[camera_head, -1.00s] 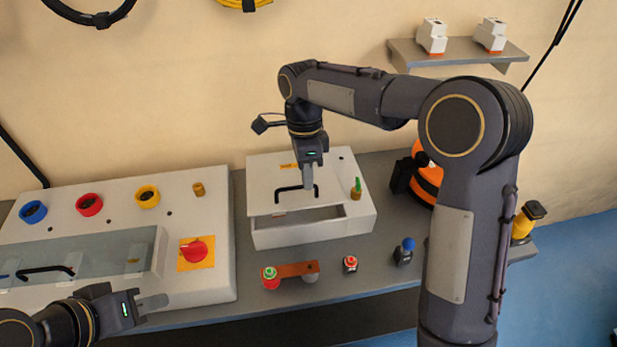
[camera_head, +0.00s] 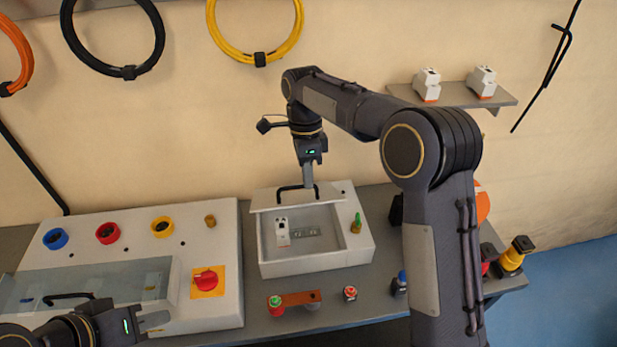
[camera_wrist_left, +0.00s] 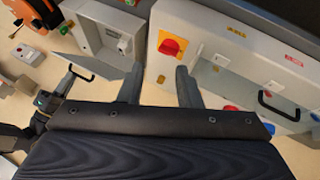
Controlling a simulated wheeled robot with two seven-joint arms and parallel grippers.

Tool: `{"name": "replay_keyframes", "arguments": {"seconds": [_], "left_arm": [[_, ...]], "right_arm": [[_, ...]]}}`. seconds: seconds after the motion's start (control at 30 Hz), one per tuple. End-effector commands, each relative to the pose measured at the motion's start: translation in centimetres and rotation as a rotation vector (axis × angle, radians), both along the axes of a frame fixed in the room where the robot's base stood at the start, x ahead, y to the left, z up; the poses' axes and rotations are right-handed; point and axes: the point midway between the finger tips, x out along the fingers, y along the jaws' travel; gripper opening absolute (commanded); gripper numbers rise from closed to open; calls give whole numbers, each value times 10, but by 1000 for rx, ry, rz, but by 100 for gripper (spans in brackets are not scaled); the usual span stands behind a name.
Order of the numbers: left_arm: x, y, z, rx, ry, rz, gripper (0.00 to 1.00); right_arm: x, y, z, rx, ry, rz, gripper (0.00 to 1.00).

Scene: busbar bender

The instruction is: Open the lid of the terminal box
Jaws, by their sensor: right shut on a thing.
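The terminal box (camera_head: 315,264) is a white box on the grey bench. Its lid (camera_head: 272,201) is tilted up toward the back, so the front of the inside is uncovered. A white module (camera_head: 282,232) and a grey strip (camera_head: 306,232) show inside. My right gripper (camera_head: 308,184) is shut on the lid's black handle (camera_head: 290,188). The left wrist view also shows the box (camera_wrist_left: 97,28) and the raised lid (camera_wrist_left: 88,62). My left gripper (camera_head: 160,320) is apart from the box, at the lower left; its fingers (camera_wrist_left: 158,84) are spread and empty.
A white panel (camera_head: 225,240) with coloured rings, a red knob (camera_head: 206,280) and a clear cover stands left of the box. A green plug (camera_head: 357,222) stands on the box's right rim. A copper-coloured bar (camera_head: 299,299) and small buttons lie in front. A shelf (camera_head: 457,96) hangs behind.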

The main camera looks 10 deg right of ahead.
Motion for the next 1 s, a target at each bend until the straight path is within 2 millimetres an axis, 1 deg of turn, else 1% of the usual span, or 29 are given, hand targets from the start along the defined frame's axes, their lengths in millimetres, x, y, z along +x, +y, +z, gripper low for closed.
{"name": "replay_keyframes", "arguments": {"seconds": [0.03,0.17,0.27,0.3,0.4,0.47,0.57,0.67,0.7,0.77,0.8,0.87,0.9,0.97,1.0], "left_arm": [[0,0,-2,0,0,0,31],[0,0,-2,0,0,0,31],[0,0,-3,6,2,-9,19],[1,0,-4,20,5,-27,14],[4,0,-9,99,21,-125,1],[7,1,-14,183,35,-228,0],[19,3,-22,374,52,-465,0],[38,2,-28,603,53,-746,0],[48,0,-29,698,48,-857,0],[63,-6,-29,840,35,-1026,0],[74,-12,-29,938,25,-1138,0],[91,-24,-27,1087,2,-1301,0],[103,-34,-25,1188,-16,-1409,0],[119,-54,-22,1346,-47,-1567,0],[130,-70,-20,1454,-73,-1669,0]], "right_arm": [[9,-4,-9,-7,-25,-10,0],[8,-5,-9,-7,-25,-11,0],[8,-5,-9,-7,-24,-11,0],[8,-5,-9,-7,-24,-11,0],[8,-5,-10,-7,-24,-11,0],[8,-5,-10,-7,-24,-11,0],[8,-5,-10,-7,-24,-11,0],[8,-5,-10,-7,-24,-11,0],[8,-5,-10,-7,-24,-11,0],[8,-5,-10,-7,-24,-11,0],[8,-5,-10,-7,-24,-11,0],[8,-5,-10,-7,-24,-11,0],[8,-5,-10,-7,-24,-11,0],[8,-5,-10,-7,-24,-11,0],[8,-5,-10,-7,-24,-11,0]]}}
